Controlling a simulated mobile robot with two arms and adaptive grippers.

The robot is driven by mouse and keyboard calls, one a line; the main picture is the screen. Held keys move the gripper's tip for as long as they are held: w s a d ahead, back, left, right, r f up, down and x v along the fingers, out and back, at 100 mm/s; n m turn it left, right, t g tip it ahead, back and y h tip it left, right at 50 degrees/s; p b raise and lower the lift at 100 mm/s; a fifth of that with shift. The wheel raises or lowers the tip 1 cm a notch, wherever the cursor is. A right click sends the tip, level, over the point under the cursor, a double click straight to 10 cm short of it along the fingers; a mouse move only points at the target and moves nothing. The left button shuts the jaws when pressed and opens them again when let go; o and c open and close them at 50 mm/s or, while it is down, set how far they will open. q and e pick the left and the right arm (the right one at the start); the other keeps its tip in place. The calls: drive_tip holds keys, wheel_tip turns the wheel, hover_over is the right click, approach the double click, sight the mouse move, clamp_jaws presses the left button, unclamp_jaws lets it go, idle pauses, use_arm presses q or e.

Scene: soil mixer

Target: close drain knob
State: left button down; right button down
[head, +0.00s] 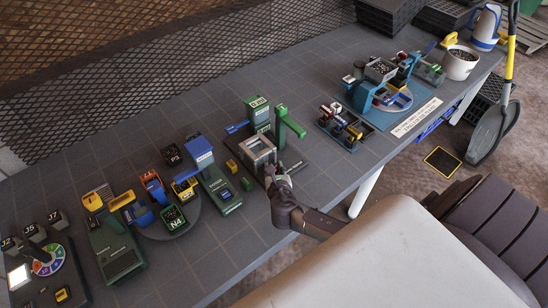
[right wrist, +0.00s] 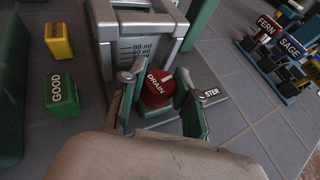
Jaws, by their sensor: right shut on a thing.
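The red drain knob (right wrist: 154,90), marked "DRAIN" with a pale mark on top, sits on a green base at the front of a grey-framed measuring container (right wrist: 140,30) with ml marks. My right gripper (right wrist: 166,88) has one finger on each side of the knob and is shut on it. In the head view the right gripper (head: 279,174) is at the front of the same container (head: 257,152), and it hides the knob there. A label ending in "STER" (right wrist: 211,93) is partly hidden beside the right finger. My left gripper is not in view.
A green "GOOD" block (right wrist: 61,92) and a yellow block (right wrist: 58,41) stand left of the container. The "FERN" and "SAGE" tags (right wrist: 290,46) are at the right.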

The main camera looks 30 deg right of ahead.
drive_tip(key=shift+m+g+h, duration=0.8)
drive_tip(key=shift+m+h, duration=0.5)
drive_tip(key=shift+h+p, duration=0.3)
drive_tip(key=c, duration=0.8)
unclamp_jaws()
drive_tip(key=v, duration=1.2)
drive_tip(key=shift+w+r+m, duration=0.1)
drive_tip(key=shift+m, duration=0.2)
